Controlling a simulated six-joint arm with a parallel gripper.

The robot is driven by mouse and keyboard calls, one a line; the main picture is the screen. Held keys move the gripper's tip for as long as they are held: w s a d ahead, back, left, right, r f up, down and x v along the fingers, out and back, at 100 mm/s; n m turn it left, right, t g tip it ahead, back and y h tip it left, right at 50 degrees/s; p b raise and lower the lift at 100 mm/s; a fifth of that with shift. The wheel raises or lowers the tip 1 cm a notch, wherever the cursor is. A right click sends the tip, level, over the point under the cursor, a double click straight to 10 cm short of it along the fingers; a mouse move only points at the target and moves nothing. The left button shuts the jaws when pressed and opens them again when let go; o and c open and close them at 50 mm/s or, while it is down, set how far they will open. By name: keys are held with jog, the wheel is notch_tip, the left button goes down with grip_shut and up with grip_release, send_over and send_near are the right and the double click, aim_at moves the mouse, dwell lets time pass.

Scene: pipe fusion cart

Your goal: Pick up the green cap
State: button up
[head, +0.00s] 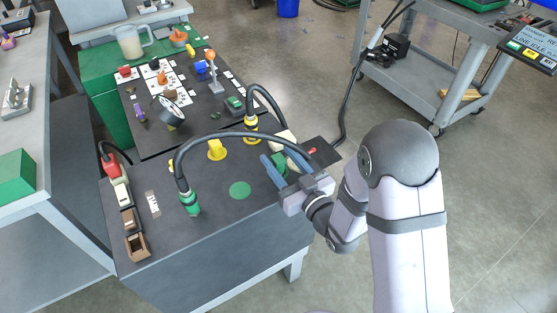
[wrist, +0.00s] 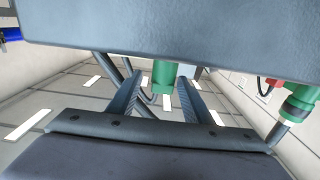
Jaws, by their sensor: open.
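A green piece, which looks like the green cap (head: 280,164), is between the fingers of my gripper (head: 275,156) at the right side of the dark cart top in the head view. My fingers partly hide it. In the wrist view, a green cylindrical piece (wrist: 162,76) shows between the two ribbed fingers (wrist: 161,82), with a visible gap on either side. My gripper is open, with one finger on each side of the green piece. I cannot tell whether either finger touches it.
A flat green disc (head: 240,190) lies left of my gripper. A black hose ends in a green connector (head: 190,205) and arches over the cart near my gripper. A yellow piece (head: 216,149) stands beyond the disc.

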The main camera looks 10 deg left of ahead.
aim_at(275, 155)
jog(key=shift+p+x, duration=0.35)
jog(key=shift+x, duration=1.65)
jog(key=shift+s+a, duration=0.1)
jog(key=c, duration=1)
jog(key=shift+c, duration=0.2)
jog(key=shift+r, duration=0.1)
notch_tip(275, 155, up, 10)
